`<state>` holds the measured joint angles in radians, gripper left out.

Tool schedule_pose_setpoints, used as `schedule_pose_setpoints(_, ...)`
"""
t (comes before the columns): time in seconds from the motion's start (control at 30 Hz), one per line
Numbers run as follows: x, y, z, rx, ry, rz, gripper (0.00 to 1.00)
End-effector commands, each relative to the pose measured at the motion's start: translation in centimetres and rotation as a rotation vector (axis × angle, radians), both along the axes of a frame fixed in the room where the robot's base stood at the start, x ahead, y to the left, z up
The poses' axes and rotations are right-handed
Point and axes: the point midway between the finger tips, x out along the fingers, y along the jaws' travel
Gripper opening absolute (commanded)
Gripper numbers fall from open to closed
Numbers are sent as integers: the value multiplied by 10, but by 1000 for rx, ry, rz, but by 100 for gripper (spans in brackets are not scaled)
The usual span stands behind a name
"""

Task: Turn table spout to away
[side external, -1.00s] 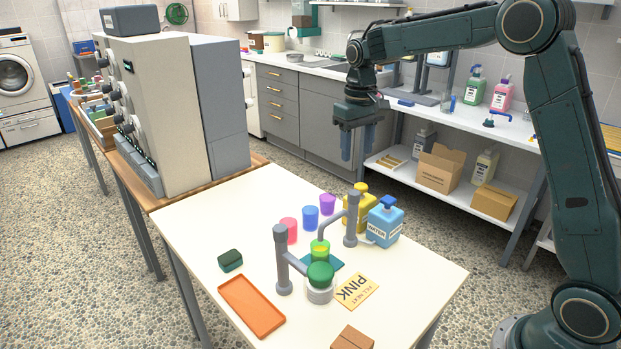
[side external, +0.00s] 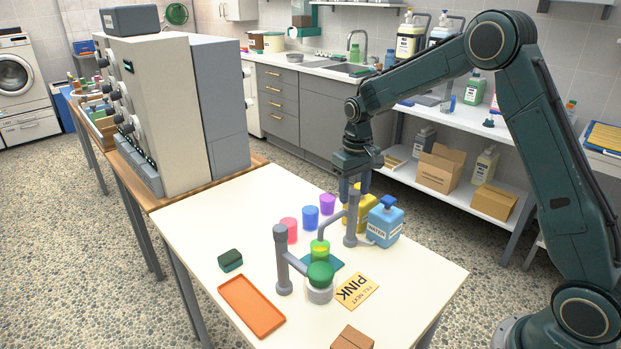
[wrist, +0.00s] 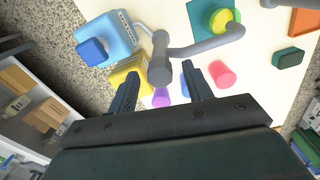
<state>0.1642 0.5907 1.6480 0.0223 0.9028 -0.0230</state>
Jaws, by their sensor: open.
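A grey post (side external: 352,220) stands on the white table, and its curved spout (side external: 328,224) reaches left over a lime-green cup (side external: 320,250) on a teal mat. In the wrist view the same spout (wrist: 205,47) runs right from the post's top (wrist: 160,68) to the cup (wrist: 222,19). I cannot tell which is the table spout. My gripper (side external: 354,190) is open and empty above the rear post; its fingers (wrist: 160,78) appear either side of it.
A blue WATER bottle (side external: 384,222) and a yellow container (side external: 357,212) stand close by the rear post. Pink (side external: 289,231), blue (side external: 310,217) and purple (side external: 327,204) cups stand behind the spout. An orange tray (side external: 251,305) and a PINK card (side external: 357,292) lie in front.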

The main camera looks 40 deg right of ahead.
Motion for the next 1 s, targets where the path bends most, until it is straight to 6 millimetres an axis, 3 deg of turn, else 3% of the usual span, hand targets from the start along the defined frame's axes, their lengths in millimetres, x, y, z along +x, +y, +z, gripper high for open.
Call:
schedule_pose_setpoints(0.23,0,0,0,0,0,0,50)
schedule_pose_setpoints(0.5,0,0,0,0,0,0,0)
schedule_pose_setpoints(1.0,0,0,0,0,-1,70,0)
